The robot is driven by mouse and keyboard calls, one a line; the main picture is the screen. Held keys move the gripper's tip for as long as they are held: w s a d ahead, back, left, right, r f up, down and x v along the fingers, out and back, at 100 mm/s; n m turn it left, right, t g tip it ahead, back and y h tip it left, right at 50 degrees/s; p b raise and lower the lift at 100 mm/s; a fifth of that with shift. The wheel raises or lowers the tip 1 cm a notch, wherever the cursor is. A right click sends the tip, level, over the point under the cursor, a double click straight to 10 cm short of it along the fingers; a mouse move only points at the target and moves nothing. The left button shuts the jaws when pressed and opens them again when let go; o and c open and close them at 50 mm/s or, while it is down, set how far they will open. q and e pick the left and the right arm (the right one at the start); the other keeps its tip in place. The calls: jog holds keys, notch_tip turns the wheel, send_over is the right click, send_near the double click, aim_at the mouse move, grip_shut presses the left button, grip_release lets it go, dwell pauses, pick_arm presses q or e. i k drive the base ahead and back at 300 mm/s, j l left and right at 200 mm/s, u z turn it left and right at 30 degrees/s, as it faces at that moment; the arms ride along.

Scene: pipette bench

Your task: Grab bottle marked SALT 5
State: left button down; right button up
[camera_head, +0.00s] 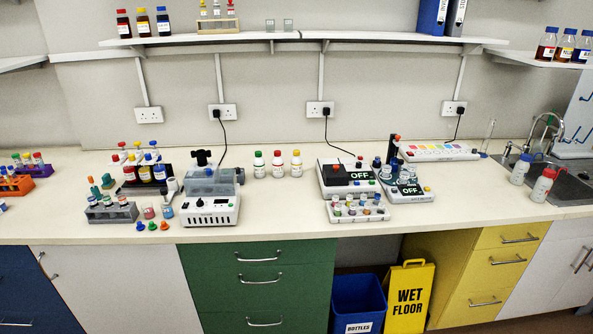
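Three small white bottles stand upright in a row at the back middle of the bench: a green-capped bottle (259,166), a red-capped bottle (278,166) and an orange-capped bottle (296,166). Their labels are too small to read, so I cannot tell which bottle is marked SALT 5. Other labelled bottles include dark ones on the wall shelf (143,25), several in a black rack on the left (160,172), and dark ones on the right shelf (564,48). I cannot read SALT 5 on any of them. Neither of my grippers is in view.
A white-and-grey machine (211,214) stands left of the three bottles. A device reading OFF (347,190) and a vial tray (357,213) stand to their right. The bench front (285,218) before the bottles is clear. Wash bottles (543,186) stand near the sink.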

aim_at(278, 166)
jog(key=u, duration=0.8)
jog(key=l+u, duration=1)
